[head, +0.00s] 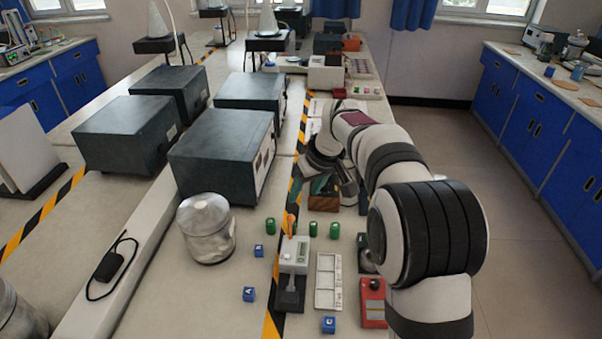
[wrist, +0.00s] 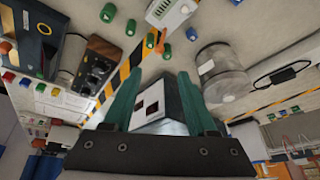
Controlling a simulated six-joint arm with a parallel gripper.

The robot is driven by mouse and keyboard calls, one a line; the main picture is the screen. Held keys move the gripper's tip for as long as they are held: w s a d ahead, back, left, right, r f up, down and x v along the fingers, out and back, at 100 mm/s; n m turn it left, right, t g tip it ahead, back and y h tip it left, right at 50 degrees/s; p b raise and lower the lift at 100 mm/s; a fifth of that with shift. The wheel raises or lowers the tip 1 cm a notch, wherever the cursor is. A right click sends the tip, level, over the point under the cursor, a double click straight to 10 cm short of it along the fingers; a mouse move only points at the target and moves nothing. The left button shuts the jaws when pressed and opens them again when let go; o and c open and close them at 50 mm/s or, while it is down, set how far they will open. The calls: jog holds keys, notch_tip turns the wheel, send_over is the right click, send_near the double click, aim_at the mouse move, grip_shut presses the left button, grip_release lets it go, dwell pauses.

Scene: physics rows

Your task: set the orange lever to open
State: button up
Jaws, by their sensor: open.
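The orange lever (head: 290,223) stands up at the far end of a pale grey box (head: 294,254) on the bench in the head view. The box also shows at the top of the wrist view (wrist: 178,14), with a small orange part, likely the lever (wrist: 163,46), below it. Any marks for its settings are too small to read. My gripper (head: 322,184), with teal fingers, is beyond the lever and to its right, apart from it. In the wrist view my gripper (wrist: 157,74) has its fingers spread with nothing held between them.
Green cylinders (head: 313,229) stand near the lever. Blue cubes (head: 249,294), a white tray (head: 328,280) and a red box (head: 373,302) lie around the grey box. Dark equipment boxes (head: 222,150) stand farther back.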

aim_at(292, 216)
jog(key=x, duration=1.6)
jog(key=shift+w, duration=0.25)
jog(key=shift+r, duration=0.1)
grip_shut()
dwell(0.3)
